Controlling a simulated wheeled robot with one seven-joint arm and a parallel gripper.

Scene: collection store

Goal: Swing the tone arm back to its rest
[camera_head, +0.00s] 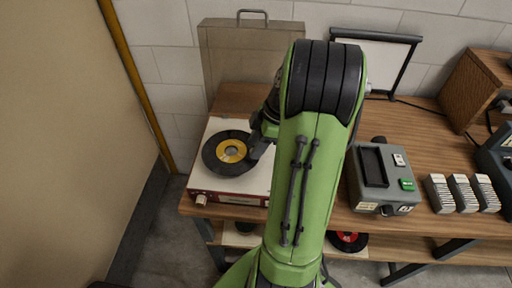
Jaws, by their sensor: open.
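A record player (232,188) with a pale top and a dark red front stands at the left end of the wooden table. A black record with a yellow label (231,151) lies on it. My gripper (256,152) is open, low over the right edge of the record, and its dark fingers show only in part. My green arm hides the right side of the player. I cannot make out the tone arm or its rest, nor whether the gripper touches anything.
The wooden table (432,131) carries a grey device with a green button (377,178) and several card stacks (461,193) on the right. A grey case (228,62) stands behind the player. A wooden cabinet (470,90) is at the back right. A beige panel is close on the left.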

